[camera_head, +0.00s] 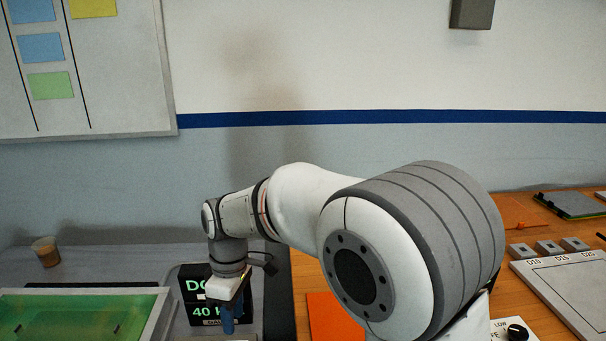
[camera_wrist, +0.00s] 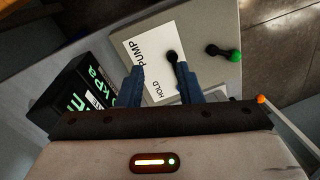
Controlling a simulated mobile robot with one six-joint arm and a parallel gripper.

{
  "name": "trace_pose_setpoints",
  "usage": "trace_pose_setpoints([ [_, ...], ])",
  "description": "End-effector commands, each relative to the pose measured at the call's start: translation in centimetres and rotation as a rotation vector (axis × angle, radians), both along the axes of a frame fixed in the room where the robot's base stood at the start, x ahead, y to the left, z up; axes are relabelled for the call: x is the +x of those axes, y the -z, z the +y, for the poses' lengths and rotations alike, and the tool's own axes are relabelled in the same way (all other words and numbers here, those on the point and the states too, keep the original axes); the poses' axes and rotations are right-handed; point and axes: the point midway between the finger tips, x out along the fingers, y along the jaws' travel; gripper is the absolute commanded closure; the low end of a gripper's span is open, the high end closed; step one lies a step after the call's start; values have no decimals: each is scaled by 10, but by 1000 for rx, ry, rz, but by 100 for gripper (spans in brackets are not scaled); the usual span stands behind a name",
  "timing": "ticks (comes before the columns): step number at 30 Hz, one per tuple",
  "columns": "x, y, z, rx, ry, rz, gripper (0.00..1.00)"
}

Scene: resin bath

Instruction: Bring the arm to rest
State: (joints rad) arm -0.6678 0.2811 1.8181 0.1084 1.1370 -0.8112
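My arm reaches left across the head view and bends down at the wrist. My gripper (camera_head: 228,318) points down in front of a black display with green digits. In the wrist view my gripper (camera_wrist: 160,70) has its two blue fingers apart, with nothing held between them. A panel with a white label (camera_wrist: 150,62) reading PUMP and HOLD lies beyond the fingertips. A black knob (camera_wrist: 172,56) on the panel shows close to the right fingertip; I cannot tell whether they touch.
The display (camera_head: 193,287) stands beside a tray of green liquid (camera_head: 75,318). A small cup (camera_head: 46,252) sits at the back left. A green-tipped lever (camera_wrist: 235,56) and an orange-tipped rod (camera_wrist: 261,99) are right of the fingers. An orange sheet (camera_head: 330,318) lies below my arm.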

Motion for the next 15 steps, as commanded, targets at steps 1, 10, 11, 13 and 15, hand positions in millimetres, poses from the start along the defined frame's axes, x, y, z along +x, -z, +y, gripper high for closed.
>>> trace_pose_setpoints([
  [1,3,-16,-29,3,96,-23,67],
  [10,-16,-61,-166,10,646,-131,67],
  [11,-21,-64,-178,11,700,-142,67],
  [13,-33,-69,-206,15,828,-165,67],
  [15,-48,-72,-231,19,954,-189,67],
])
